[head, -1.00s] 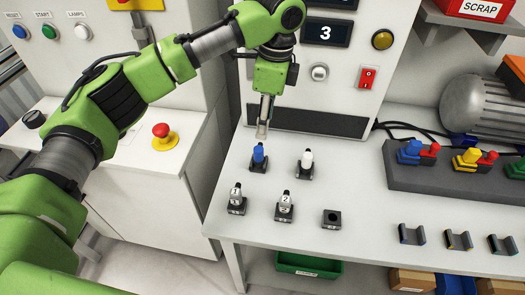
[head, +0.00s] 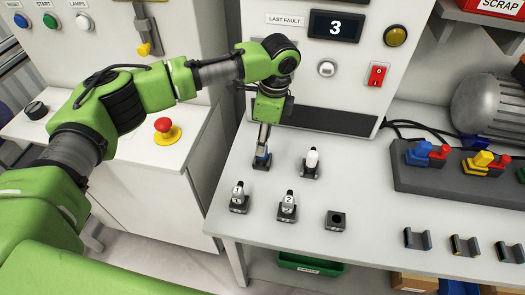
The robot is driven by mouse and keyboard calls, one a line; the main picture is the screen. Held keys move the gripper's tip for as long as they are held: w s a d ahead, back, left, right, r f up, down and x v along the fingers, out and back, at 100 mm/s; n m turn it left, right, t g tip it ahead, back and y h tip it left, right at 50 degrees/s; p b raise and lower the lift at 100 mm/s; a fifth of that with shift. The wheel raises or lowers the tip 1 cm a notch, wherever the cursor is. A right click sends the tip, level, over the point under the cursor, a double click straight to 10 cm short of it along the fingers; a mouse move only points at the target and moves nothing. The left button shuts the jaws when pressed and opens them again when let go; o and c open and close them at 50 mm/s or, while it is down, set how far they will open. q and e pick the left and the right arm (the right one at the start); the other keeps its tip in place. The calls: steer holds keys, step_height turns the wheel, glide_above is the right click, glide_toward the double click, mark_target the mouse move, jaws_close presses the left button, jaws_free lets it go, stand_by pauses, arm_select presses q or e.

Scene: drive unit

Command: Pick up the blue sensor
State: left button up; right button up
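The blue sensor (head: 262,151) stands upright in a small black holder (head: 261,163) on the white table, at the back left of a group of holders. My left gripper (head: 263,146) points down right over it, with its fingertips at the sensor's upper part. The fingers hide much of the sensor. I cannot tell whether they are closed on it or only around it. My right gripper is not in view.
Nearby holders carry a white sensor (head: 312,158) and sensors marked 1 (head: 239,194) and 2 (head: 288,202). One holder (head: 336,219) is empty. A grey block with coloured connectors (head: 440,174) and several small cradles (head: 465,245) are at the right. A panel stands behind.

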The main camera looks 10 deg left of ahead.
arm_select(q)
steer(key=shift+s+a+f+p, duration=0.1)
steer(key=shift+f+p, duration=0.05)
steer(key=shift+f, duration=0.45)
steer(key=shift+a+f+p, duration=0.1)
steer(key=shift+f+p, duration=0.05)
steer(key=shift+f, duration=0.9)
steer(key=shift+c, duration=0.3)
jaws_close()
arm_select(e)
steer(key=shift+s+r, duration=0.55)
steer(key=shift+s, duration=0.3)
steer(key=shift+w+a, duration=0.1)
